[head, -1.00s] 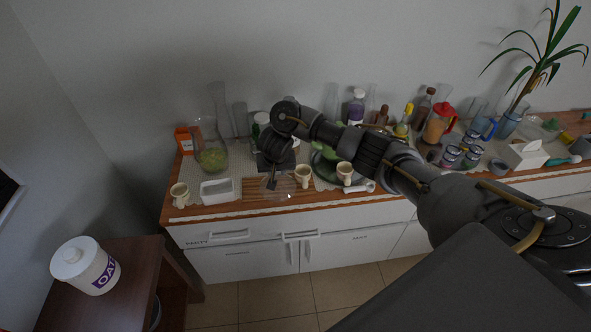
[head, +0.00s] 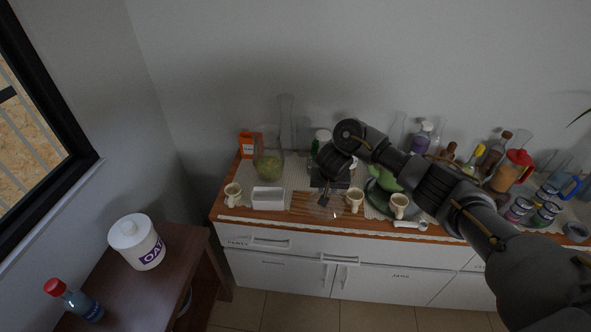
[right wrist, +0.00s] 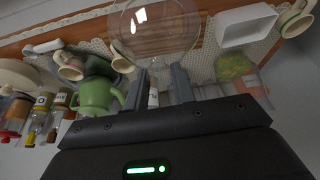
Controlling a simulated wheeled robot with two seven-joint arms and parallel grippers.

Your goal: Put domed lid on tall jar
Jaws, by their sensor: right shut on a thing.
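The clear domed lid (head: 324,209) is in my right gripper (head: 327,196), over the striped wooden board on the counter. In the right wrist view the clear round lid (right wrist: 155,32) is large, at the fingertips of my right gripper (right wrist: 160,74). A clear glass jar with green contents (head: 268,166) stands upright at the back left of the counter, apart from the lid. It also shows in the right wrist view (right wrist: 236,68). Several taller clear vessels stand near it, so I cannot tell for sure which is the tall jar. My left gripper is out of view.
A white rectangular dish (head: 268,198) and a cream cup (head: 233,194) are left of the board (head: 302,207). Two cream cups stand right of it, one (head: 354,200) close to my gripper. An orange box (head: 246,145) is behind. An oats canister (head: 137,242) stands on the side table.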

